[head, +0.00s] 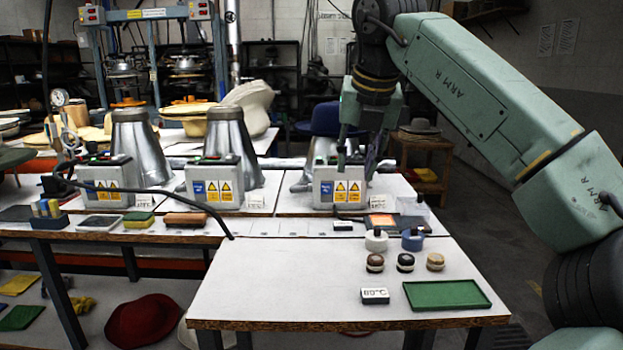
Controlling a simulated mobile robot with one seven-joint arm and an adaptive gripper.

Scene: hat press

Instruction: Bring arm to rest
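My green arm (490,100) reaches in from the right edge, bends at the upper middle and points down. My gripper (357,168) hangs at its end, in front of the right-hand press station. Its two fingers are apart, with nothing visible held between them. The fingertips are close to the top of the right grey control box (324,190); I cannot tell whether they touch it. A blue hat (325,118) sits behind the gripper on a metal cone, which the box and gripper partly hide.
Two bare metal cones (135,150) (230,145) stand behind more control boxes (107,180) (214,182). The front table (270,275) holds a green tray (447,295), an "89°C" block (375,296), three round brushes or pads (405,262) and small jars (413,240). Its left part is clear.

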